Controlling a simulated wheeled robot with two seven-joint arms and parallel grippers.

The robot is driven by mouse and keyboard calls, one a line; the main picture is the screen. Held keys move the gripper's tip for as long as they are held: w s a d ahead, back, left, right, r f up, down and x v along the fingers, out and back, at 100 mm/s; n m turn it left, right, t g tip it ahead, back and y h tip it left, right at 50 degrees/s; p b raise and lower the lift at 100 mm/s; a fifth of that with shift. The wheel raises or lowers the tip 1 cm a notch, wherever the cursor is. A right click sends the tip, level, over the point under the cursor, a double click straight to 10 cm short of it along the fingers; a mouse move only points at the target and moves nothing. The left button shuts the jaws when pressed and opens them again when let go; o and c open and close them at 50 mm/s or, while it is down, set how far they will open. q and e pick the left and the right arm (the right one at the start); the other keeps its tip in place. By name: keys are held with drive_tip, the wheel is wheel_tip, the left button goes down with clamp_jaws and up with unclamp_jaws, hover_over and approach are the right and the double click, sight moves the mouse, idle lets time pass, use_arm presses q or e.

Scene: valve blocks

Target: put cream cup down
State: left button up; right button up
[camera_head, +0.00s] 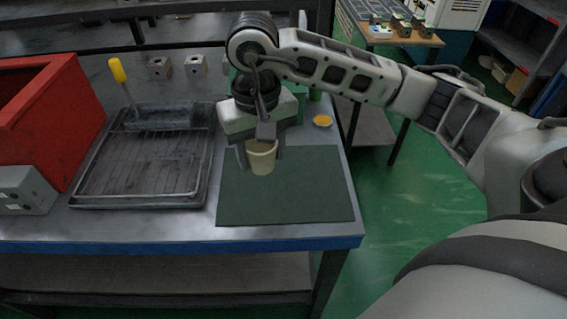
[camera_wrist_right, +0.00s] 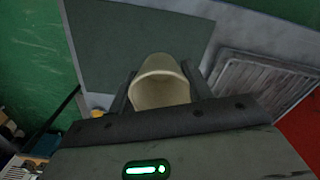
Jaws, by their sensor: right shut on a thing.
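The cream cup (camera_head: 262,158) is upright between the fingers of my right gripper (camera_head: 262,150), which is shut on it. The cup is over the back part of the dark green mat (camera_head: 290,195). I cannot tell for sure whether its base touches the mat. In the right wrist view the cup (camera_wrist_right: 160,84) shows its open mouth between the two fingers (camera_wrist_right: 160,92), with the mat (camera_wrist_right: 135,40) beyond it. My left gripper is in neither view.
A black tray with a wire rack (camera_head: 140,165) lies left of the mat, with a yellow-handled tool (camera_head: 118,71) at its back. A red bin (camera_head: 45,120) and grey block (camera_head: 25,190) stand further left. A yellow round thing (camera_head: 322,121) lies behind the mat. The mat's front is clear.

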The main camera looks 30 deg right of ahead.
hover_over(283, 180)
drive_tip(key=f, duration=0.5)
drive_tip(key=shift+s+a+f, duration=0.15)
drive_tip(key=shift+a+f, duration=0.1)
drive_tip(key=shift+a, duration=0.1)
drive_tip(key=f, duration=0.1)
drive_tip(key=f+p, duration=0.1)
drive_tip(key=f, duration=0.1)
drive_tip(key=shift+d+f+p, duration=0.3)
drive_tip(key=shift+d+f, duration=0.05)
drive_tip(key=shift+f, duration=0.05)
drive_tip(key=shift+f+b, duration=0.4)
drive_tip(key=o, duration=1)
drive_tip(key=shift+c, duration=0.2)
drive_tip(key=shift+r, duration=0.2)
